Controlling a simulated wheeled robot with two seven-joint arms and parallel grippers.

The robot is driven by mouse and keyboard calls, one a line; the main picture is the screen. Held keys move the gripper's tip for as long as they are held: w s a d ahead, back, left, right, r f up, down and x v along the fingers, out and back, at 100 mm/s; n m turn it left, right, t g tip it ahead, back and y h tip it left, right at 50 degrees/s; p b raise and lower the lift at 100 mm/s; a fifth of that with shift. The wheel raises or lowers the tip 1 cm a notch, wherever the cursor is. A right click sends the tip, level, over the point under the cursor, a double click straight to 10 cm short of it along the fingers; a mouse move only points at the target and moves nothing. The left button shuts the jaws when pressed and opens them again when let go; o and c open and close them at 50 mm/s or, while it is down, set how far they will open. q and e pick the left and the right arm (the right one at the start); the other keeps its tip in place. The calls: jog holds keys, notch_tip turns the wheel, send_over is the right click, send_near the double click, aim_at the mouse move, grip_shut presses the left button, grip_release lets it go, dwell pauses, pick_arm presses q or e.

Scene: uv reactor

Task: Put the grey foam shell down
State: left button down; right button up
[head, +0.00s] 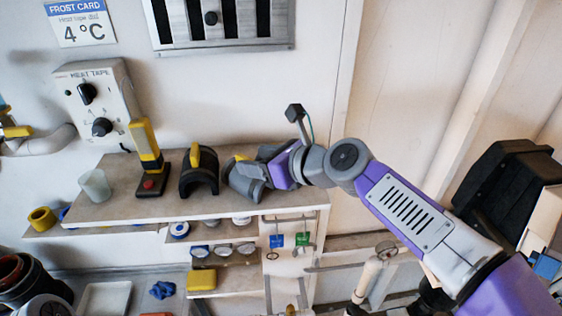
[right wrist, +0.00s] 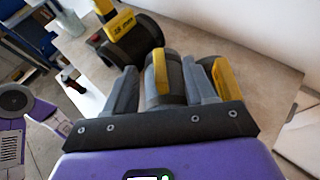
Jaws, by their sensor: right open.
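The grey foam shell (head: 243,180), a curved half-sleeve with a yellow strip, rests on the shelf top (head: 120,208) right of a black shell. In the right wrist view the grey shell (right wrist: 157,88) sits between the fingers of my right gripper (right wrist: 163,88), with its yellow strip upward. My right gripper (head: 262,170) is open around it; whether a finger touches it I cannot tell. Another yellow strip (right wrist: 226,80) shows outside the right-hand finger; what it belongs to is partly hidden. My left gripper is not in view.
The black shell with a yellow grip (head: 198,172) stands close left of the grey one. Further left are a yellow-and-black tool with a red button (head: 148,158) and a clear cup (head: 95,185). Tags (head: 276,241) hang below the shelf's right end. The wall rises behind.

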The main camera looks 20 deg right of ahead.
jog(key=v, duration=0.8)
jog(key=shift+s+d, duration=0.2)
jog(key=shift+s, duration=0.1)
jog(key=shift+r, duration=0.1)
